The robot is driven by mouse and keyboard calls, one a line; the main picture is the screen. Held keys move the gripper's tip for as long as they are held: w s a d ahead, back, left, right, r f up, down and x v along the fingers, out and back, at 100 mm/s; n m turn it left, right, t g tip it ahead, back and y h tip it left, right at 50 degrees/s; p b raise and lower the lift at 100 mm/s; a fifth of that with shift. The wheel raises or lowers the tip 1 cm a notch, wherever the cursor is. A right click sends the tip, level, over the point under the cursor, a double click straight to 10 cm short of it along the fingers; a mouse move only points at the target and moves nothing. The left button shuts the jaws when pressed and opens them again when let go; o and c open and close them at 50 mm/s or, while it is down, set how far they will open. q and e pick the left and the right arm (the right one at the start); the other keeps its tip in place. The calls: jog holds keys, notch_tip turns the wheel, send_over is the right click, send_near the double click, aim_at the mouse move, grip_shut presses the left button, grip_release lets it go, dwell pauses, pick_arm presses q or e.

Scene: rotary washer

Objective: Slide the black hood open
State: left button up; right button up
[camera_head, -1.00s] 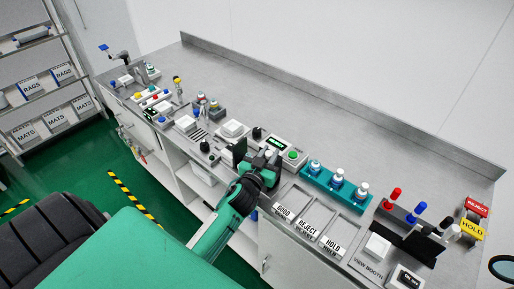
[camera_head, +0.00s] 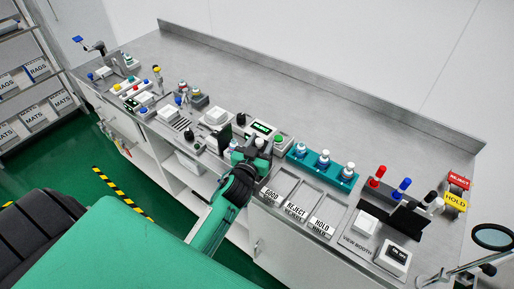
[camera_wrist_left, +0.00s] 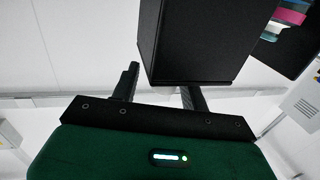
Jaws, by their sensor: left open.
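A black upright panel (camera_head: 224,139), which looks like the black hood, stands near the front edge of the bench. My left gripper (camera_head: 246,151) is just to its right, in front of a small unit with a lit green display. In the left wrist view a large black box-like face (camera_wrist_left: 195,42) fills the upper middle. My left gripper's fingers (camera_wrist_left: 162,90) are apart; the black face overlaps the right finger and part of the space between them. I cannot tell whether they touch it. My right gripper is not in view.
A teal rack (camera_head: 322,167) with several white-capped bottles is right of my gripper. GOOD, REJECT and HOLD trays (camera_head: 296,206) lie in front of it. A second black panel (camera_head: 408,219) stands by the view booth. The back of the steel bench (camera_head: 300,95) is clear.

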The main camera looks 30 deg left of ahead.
pick_arm(q)
jog(key=s+d+b, duration=0.2)
jog(key=s+b, duration=0.2)
jog(key=s, duration=0.9)
jog(key=shift+s, duration=0.35)
jog(key=shift+a, duration=0.1)
